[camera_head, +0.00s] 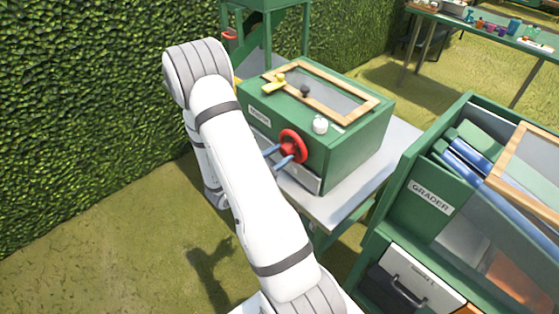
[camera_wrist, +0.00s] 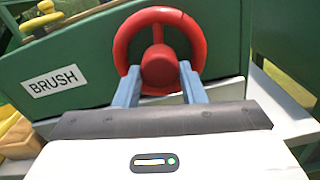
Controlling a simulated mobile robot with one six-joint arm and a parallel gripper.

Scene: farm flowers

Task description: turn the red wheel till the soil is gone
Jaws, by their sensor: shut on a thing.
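The red wheel (camera_head: 291,147) is on the front of a green box machine (camera_head: 345,150) labelled BRUSH. In the wrist view the red wheel (camera_wrist: 160,50) shows its rim and hub, with one spoke pointing up. My gripper (camera_head: 284,155) has its two blue fingers at the wheel; in the wrist view the fingers (camera_wrist: 160,78) sit either side of its lower middle part and are shut on it. A wood-framed window (camera_head: 330,95) is on top of the machine. A dark lump (camera_head: 305,91) shows at this window; I cannot tell whether it is soil.
The machine stands on a grey table (camera_head: 345,205). A green GRADER cabinet (camera_head: 430,195) stands close at the right. A hedge (camera_head: 80,100) lines the left. A bench (camera_head: 490,30) with small pots is at the back right. Grass is open at the lower left.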

